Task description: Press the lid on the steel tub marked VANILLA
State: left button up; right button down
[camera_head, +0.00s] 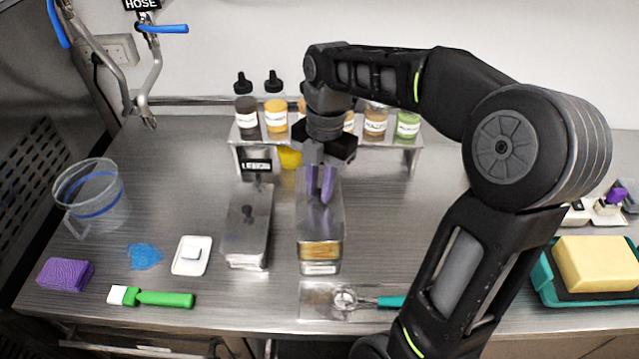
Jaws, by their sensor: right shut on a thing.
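My right gripper (320,193) comes down from above with its purple fingertips closed at a steel lid (320,222). The lid lies over a long steel tub (320,268) near the middle of the counter. A yellowish band shows at the tub's front end, below the lid's near edge. The white label on the tub's front is too small to read, so VANILLA cannot be made out. My left gripper is not in view.
A second lidded steel tub (247,228) stands close on the left. Behind is a rack (384,142) of bottles. In front lies a scoop with a teal handle (388,301). A clear jug (93,200), green brush (165,299) and purple sponge (65,274) are at left.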

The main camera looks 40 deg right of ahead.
aim_at(320, 206)
jog(key=shift+f+b, duration=1.5)
jog(key=shift+f, duration=0.5)
jog(key=shift+f+b, duration=0.7)
jog(key=shift+f, duration=0.3)
jog(key=shift+f, duration=0.25)
jog(key=c, duration=1.2)
grip_release()
jog(key=shift+o, duration=0.5)
jog(key=o, duration=0.4)
